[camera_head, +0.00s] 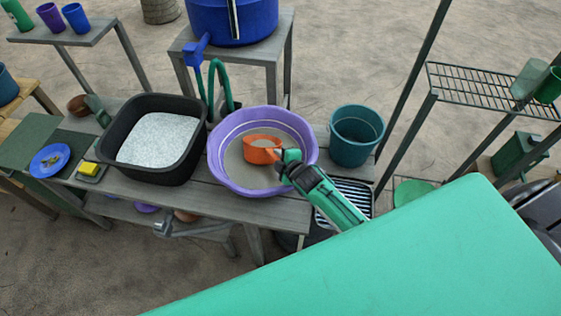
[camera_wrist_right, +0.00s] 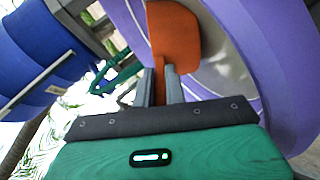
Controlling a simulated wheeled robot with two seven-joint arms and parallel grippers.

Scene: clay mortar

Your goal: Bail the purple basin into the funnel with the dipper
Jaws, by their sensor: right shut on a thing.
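The purple basin (camera_head: 240,187) stands on the grey bench and holds a grey-brown content. The orange dipper (camera_head: 262,150) is inside the basin, its cup low near the content; whether it holds anything is unclear. My right gripper (camera_head: 289,162) reaches in over the basin's right rim and is shut on the dipper's handle. In the right wrist view, the dipper (camera_wrist_right: 173,35) sticks out from between the fingers (camera_wrist_right: 160,88), with the basin wall (camera_wrist_right: 285,55) beyond. I cannot make out a funnel for certain. My left gripper is not in view.
A black tub (camera_head: 190,168) of white grains stands left of the basin, a teal bucket (camera_head: 357,140) to its right. A blue barrel (camera_head: 262,22) with tap and a green hose (camera_head: 222,68) are behind. A wire rack (camera_head: 480,85) stands at right.

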